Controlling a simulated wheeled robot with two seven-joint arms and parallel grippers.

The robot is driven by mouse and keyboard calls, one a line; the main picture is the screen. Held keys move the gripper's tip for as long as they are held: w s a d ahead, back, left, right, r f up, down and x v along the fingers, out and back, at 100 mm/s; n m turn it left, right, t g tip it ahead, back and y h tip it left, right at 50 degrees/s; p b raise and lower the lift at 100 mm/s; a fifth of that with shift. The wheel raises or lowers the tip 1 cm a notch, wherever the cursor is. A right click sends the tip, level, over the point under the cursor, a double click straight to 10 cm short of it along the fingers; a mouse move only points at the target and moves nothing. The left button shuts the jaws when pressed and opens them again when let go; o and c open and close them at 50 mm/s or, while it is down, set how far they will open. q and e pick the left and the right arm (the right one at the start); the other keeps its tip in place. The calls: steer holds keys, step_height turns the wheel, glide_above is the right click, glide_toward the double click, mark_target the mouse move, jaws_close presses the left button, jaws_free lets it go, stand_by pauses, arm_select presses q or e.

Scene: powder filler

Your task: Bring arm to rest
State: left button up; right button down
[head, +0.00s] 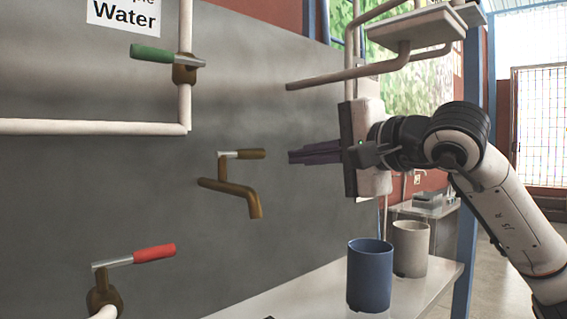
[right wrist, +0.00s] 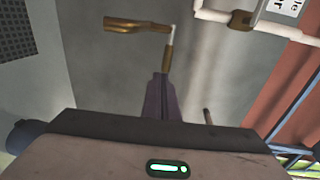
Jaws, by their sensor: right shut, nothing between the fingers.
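My right arm comes in from the right in the head view. Its gripper (head: 292,157) points left toward the grey wall panel, with its dark purple fingers together and nothing between them. The fingers also show shut in the right wrist view (right wrist: 161,78). A brass tap (head: 232,195) with a brown handle sits on the panel, left of the fingertips. The fingertips appear apart from the tap handle in the head view. In the right wrist view the tap (right wrist: 137,25) shows just beyond the fingertips. My left gripper is not in view.
A blue cup (head: 369,275) and a beige cup (head: 410,248) stand on a white shelf (head: 310,290) below the arm. A green-handled valve (head: 165,55) and a red-handled valve (head: 134,258) are on the left. White pipes (head: 320,78) jut out above the gripper.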

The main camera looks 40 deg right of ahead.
steer(key=shift+s+r, duration=0.2)
steer(key=shift+s, duration=1.5)
